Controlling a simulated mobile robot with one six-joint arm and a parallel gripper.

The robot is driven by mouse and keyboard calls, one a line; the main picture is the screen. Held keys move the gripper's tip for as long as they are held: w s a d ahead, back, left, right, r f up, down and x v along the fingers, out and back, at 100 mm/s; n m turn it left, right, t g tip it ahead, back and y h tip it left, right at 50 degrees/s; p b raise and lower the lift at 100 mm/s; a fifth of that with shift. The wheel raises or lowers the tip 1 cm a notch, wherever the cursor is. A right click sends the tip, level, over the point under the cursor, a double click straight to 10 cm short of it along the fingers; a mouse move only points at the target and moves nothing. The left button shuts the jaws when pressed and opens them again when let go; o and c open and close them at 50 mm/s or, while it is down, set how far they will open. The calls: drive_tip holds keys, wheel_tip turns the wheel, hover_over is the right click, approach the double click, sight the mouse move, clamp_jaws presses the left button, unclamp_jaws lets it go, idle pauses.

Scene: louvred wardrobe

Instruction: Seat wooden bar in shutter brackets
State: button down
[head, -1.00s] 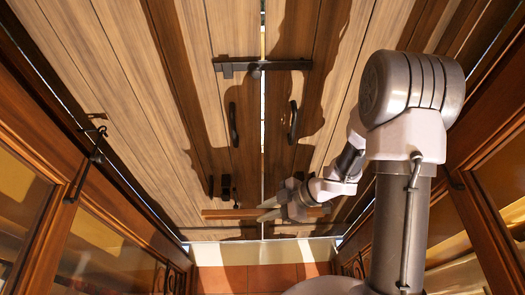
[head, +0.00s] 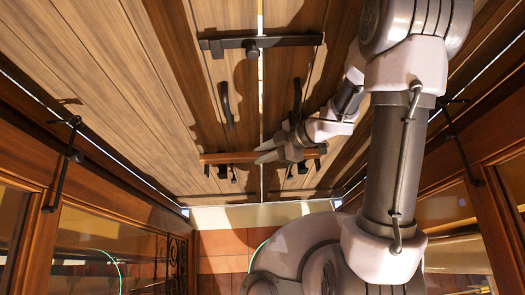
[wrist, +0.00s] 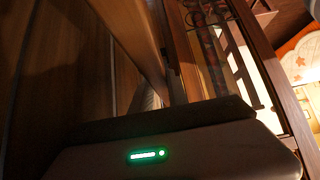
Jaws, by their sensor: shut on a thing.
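The wooden bar (head: 225,157) is reddish brown and lies almost level across the two louvred shutters (head: 195,80). My gripper (head: 268,152) is shut on the bar right of its middle. Small dark brackets show just below the bar on the left shutter (head: 222,172) and on the right shutter (head: 303,169). The bar overlaps their upper parts in the head view, and I cannot tell whether it touches or sits in them. In the wrist view, the bar (wrist: 133,38) runs up from my gripper's dark body; the fingertips and brackets do not show clearly.
A black latch (head: 230,44) crosses the shutter seam above. Black handles hang on the left shutter (head: 226,104) and right shutter (head: 297,98). Glazed wooden doors stand open at the left (head: 95,235) and right (head: 490,200). Tiled floor (head: 222,265) shows below.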

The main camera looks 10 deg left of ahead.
wheel_tip(320, 180, down, 6)
drive_tip(key=b, duration=0.6)
drive_tip(key=shift+r, duration=0.1)
drive_tip(key=shift+r, duration=0.1)
drive_tip(key=shift+w+d+p, duration=0.1)
drive_tip(key=shift+d+p, duration=0.15)
drive_tip(key=shift+p, duration=0.2)
drive_tip(key=shift+p, duration=0.7)
idle(0.6)
drive_tip(key=shift+f+b, duration=1.4)
drive_tip(key=shift+f, duration=1)
drive_tip(key=c, duration=1.2)
unclamp_jaws()
